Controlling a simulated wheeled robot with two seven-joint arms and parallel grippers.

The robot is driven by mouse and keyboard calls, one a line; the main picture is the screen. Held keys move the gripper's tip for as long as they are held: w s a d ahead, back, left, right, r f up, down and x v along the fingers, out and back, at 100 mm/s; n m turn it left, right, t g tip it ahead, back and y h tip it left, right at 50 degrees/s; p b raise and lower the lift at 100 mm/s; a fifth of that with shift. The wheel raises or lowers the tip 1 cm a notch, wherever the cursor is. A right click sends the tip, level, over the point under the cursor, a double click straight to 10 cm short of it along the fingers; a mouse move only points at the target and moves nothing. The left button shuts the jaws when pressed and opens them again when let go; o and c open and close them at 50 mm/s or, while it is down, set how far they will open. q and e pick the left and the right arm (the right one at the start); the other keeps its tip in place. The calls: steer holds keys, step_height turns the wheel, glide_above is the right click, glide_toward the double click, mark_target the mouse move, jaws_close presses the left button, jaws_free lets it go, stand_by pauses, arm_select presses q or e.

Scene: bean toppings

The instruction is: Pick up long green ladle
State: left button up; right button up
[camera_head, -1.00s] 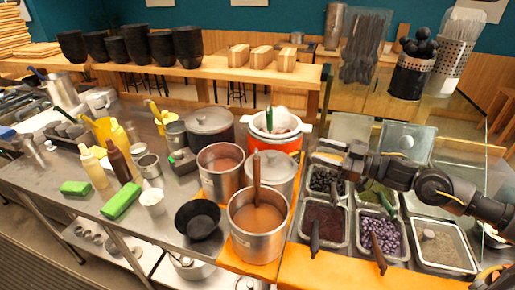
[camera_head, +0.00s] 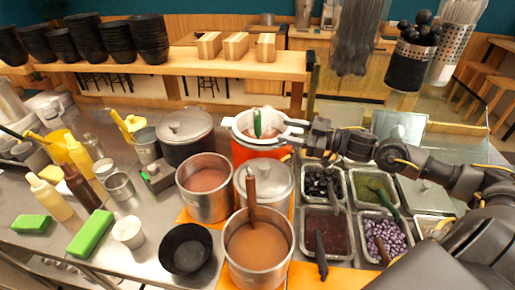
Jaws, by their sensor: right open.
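The long green ladle stands in the orange pot, with its green handle (camera_head: 258,123) upright above the rim. The pot (camera_head: 246,152) has a white rim and stands behind the lidded steel pot. The ladle's lower end is hidden inside the pot. My right gripper (camera_head: 291,139) is open at the right side of the pot's rim, a little to the right of the green handle and apart from it. Its arm comes in from the right, over the topping trays. My left gripper is out of view.
Steel pots of brown liquid (camera_head: 258,252) and a lidded pot (camera_head: 268,182) stand in front. Topping trays (camera_head: 322,236) with handled scoops lie to the right. A dark lidded pot (camera_head: 186,128) stands left. Stacked black bowls (camera_head: 150,38) line the back shelf.

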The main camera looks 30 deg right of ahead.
mark_target(257, 123)
steer(key=p+x, duration=0.4)
steer(key=x, duration=0.6)
steer(key=shift+r+p, duration=0.2)
steer(key=shift+p, duration=0.15)
steer(key=shift+s+d, duration=0.1)
steer(key=shift+s, duration=0.05)
steer(key=shift+c, duration=0.8)
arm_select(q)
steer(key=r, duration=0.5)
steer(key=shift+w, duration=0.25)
arm_select(e)
jaws_close()
